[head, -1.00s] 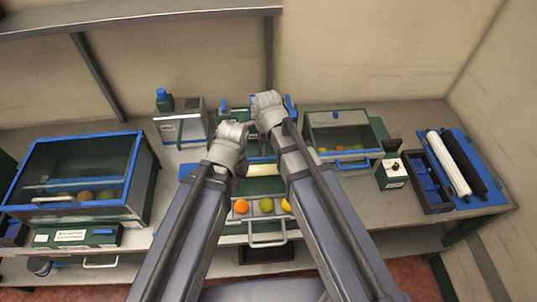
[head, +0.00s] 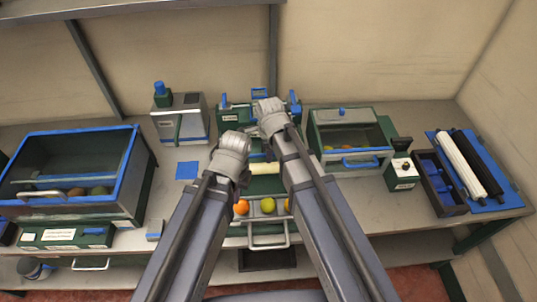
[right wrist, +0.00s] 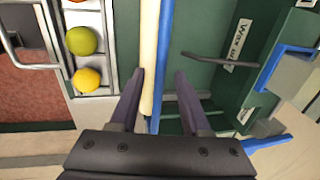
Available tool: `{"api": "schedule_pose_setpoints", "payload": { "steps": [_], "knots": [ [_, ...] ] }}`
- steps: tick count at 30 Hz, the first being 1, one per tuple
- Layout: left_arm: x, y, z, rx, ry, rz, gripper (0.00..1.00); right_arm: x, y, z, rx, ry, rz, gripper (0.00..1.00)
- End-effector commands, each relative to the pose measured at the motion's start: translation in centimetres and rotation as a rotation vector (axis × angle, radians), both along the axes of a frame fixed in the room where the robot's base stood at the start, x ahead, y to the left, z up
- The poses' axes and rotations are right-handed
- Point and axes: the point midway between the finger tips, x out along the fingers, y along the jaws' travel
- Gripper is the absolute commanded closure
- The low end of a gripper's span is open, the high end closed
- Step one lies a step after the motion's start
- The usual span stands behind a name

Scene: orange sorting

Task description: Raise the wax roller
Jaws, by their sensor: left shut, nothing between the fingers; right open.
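A long cream roller (right wrist: 149,50), apparently the wax roller, runs beside a blue bar (right wrist: 164,50) in the right wrist view. In the head view the pale roller (head: 264,168) lies across the green middle machine, partly behind my arms. My right gripper (right wrist: 158,78) is open, with its fingers on either side of the roller and bar. I cannot tell whether they touch. In the head view, the right gripper (head: 270,110) is over the machine's back part. My left gripper (head: 235,143) is shut and empty, left of the roller; its fingertips are hard to make out.
A tray of fruit (head: 268,218) is at the machine's front. A label starting "Wax" (right wrist: 238,45) and a grey lever (right wrist: 212,57) are right of the roller. A large blue-rimmed bin (head: 138,165) stands left, a smaller bin (head: 350,133) right. A blue square (head: 187,170) lies left.

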Motion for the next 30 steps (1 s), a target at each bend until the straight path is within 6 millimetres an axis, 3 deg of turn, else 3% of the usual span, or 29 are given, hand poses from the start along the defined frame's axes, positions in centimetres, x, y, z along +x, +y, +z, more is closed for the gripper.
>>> {"api": "schedule_pose_setpoints", "payload": {
  "steps": [5,17,30],
  "knots": [
    [0.0,0.0,0.09,0.0,0.0,0.0,1.0,-0.01,-0.02,0.09,0.0,0.0,0.0,0.55],
    [0.0,0.0,0.09,0.0,0.0,0.0,1.0,-0.02,-0.01,0.09,0.0,0.0,0.0,1.0],
    [0.0,0.0,0.08,0.0,0.0,0.0,1.0,-0.02,-0.01,0.09,0.0,0.0,0.0,1.0]
  ]
}}
